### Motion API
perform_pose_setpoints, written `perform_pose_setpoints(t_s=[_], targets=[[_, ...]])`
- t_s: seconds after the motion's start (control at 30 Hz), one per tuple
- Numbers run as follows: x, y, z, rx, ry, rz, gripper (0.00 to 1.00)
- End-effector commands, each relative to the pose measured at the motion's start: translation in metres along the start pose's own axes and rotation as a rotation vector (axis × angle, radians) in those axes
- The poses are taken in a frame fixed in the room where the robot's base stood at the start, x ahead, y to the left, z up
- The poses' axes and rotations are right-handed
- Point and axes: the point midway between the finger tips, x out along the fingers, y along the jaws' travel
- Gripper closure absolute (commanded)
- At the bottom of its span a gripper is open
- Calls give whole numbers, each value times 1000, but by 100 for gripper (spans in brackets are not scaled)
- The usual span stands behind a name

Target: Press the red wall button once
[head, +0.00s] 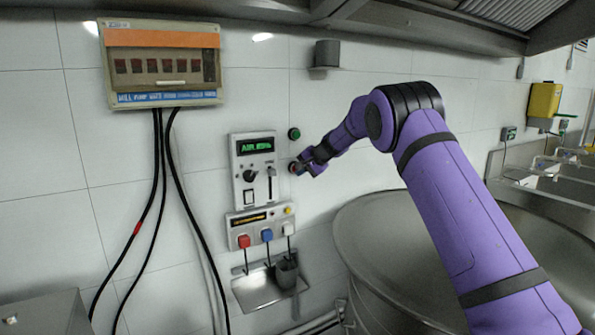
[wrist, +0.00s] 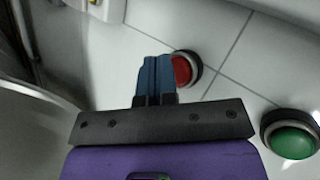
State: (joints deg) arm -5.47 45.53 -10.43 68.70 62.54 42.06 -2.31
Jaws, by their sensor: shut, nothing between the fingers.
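The red wall button (wrist: 182,70) is round, in a dark and silver ring on the white tiled wall. In the wrist view it shows just right of my fingertips, its left part hidden behind them. My gripper (wrist: 156,62) is shut and empty, with its blue fingers side by side. In the head view my gripper (head: 297,169) is at the wall, right of the grey control panel, and covers most of the red button. I cannot tell whether the fingertips touch the button.
A green button (head: 294,133) sits above my gripper on the wall; it also shows in the wrist view (wrist: 291,142). The grey panel (head: 254,172) with a display, knob and switches is close on the left. A large steel vessel (head: 400,250) stands below my arm.

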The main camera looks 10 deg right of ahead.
Motion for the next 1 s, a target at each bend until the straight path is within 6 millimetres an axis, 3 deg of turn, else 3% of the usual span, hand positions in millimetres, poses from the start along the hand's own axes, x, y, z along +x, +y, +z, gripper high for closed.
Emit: perform_pose_setpoints(t_s=[1.0], targets=[[6, -4, -4, -1, -1, 0, 100]])
